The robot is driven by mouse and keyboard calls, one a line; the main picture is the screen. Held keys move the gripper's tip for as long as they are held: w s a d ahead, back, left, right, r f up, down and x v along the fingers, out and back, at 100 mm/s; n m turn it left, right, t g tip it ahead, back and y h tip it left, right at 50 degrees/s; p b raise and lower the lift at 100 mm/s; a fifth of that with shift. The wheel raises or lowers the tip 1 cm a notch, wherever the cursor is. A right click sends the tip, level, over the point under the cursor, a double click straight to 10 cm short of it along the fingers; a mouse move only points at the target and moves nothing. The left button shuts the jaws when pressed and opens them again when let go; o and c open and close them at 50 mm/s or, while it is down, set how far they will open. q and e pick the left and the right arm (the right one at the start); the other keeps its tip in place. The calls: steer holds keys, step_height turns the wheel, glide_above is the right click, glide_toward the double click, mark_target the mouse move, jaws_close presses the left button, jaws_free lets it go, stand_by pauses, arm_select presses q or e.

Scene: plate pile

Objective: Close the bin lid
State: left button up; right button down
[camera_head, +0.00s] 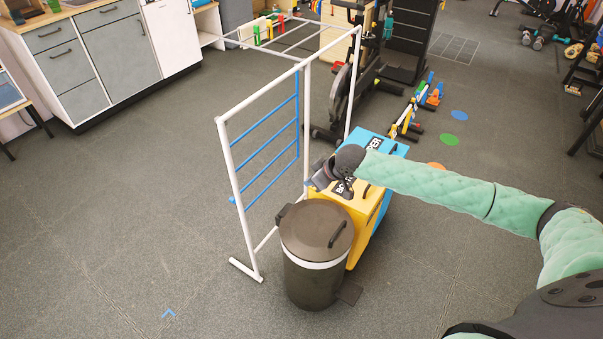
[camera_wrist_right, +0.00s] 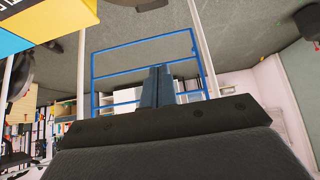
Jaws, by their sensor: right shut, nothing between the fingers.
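The bin (camera_head: 312,280) is a dark round can with a pale band under its top, standing on the floor at the lower middle of the head view. Its dark lid (camera_head: 312,226) lies flat across the top and looks down, with no gap that I can see. A handle sits on the lid's right side. My right gripper (camera_head: 318,183) is above and behind the lid, apart from it, over the yellow box. Its fingers also show in the right wrist view (camera_wrist_right: 157,86), shut together with nothing between them. My left gripper is not in view.
A white frame (camera_head: 223,155) with blue bars (camera_head: 265,155) stands just left of the bin. A yellow box (camera_head: 372,215) and a blue box (camera_head: 390,148) stand behind and right of it. A pedal (camera_head: 350,291) sticks out at the bin's base. The floor to the left is clear.

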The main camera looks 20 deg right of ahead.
mark_target(338, 232)
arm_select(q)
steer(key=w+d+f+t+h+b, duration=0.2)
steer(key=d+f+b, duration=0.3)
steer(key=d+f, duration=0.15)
arm_select(e)
steer(key=s+d+f+t+y+b, duration=0.1)
steer(key=s+d+f+t, duration=0.1)
steer(key=f, duration=0.3)
steer(key=s+d+f+t+y+b, duration=0.1)
steer(key=s+d+f+t+y, duration=0.1)
steer(key=s+f, duration=0.3)
steer(key=s+d+f+t+y+b, duration=0.1)
steer(key=s+d+f+t+y, duration=0.1)
steer(key=s+d+f, duration=0.2)
steer(key=shift+s+d+f+t+b, duration=0.1)
steer(key=shift+d+f+t+b, duration=0.05)
steer(key=shift+f, duration=0.55)
steer(key=shift+d+f+t+b, duration=0.15)
steer(key=shift+f, duration=0.55)
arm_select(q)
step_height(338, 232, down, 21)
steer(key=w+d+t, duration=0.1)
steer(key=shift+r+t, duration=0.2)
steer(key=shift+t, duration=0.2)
arm_select(e)
steer(key=shift+s+d+f, duration=0.15)
steer(key=shift+s+f, duration=0.05)
steer(key=shift+f, duration=0.45)
